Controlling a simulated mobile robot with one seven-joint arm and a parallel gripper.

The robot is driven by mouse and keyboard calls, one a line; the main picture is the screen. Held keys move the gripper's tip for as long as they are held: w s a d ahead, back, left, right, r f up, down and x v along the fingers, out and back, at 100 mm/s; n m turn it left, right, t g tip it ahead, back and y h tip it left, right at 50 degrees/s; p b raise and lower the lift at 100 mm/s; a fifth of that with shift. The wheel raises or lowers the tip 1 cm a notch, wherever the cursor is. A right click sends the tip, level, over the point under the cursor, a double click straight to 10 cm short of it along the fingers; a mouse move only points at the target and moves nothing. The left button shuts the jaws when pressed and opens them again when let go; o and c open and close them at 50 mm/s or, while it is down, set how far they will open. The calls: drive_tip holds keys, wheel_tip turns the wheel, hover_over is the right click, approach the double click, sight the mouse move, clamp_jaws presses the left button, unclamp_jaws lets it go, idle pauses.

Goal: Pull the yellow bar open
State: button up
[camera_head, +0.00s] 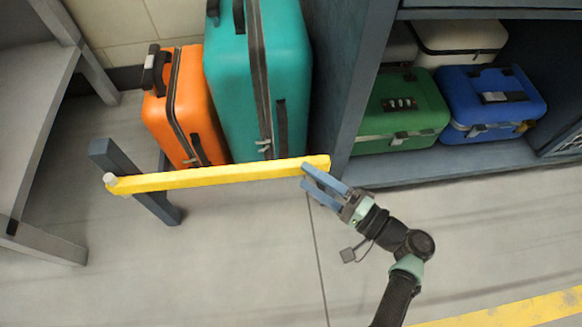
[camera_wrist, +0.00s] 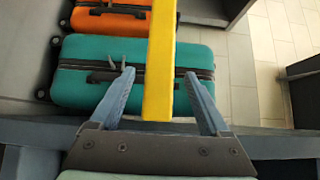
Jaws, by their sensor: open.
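The yellow bar (camera_head: 220,178) runs level across the front of the suitcases. Its left end sits on a grey post (camera_head: 135,180) and its right end reaches the grey shelf side. My gripper (camera_head: 306,178) is at the right end of the bar, with its blue fingers open. In the wrist view the yellow bar (camera_wrist: 160,65) passes between the two spread fingers of my gripper (camera_wrist: 159,78), with a gap on each side. The gripper is not closed on it.
Behind the bar stand an orange suitcase (camera_head: 185,105) and a teal suitcase (camera_head: 257,75). Right of them, a shelf (camera_head: 450,170) holds a green case (camera_head: 402,108) and a blue case (camera_head: 490,103). A grey bench (camera_head: 30,110) stands left. The floor in front is clear.

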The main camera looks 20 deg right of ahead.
sight(299, 172)
drive_tip(key=shift+b+x, duration=0.85)
drive_tip(key=shift+x, duration=1.85)
clamp_jaws()
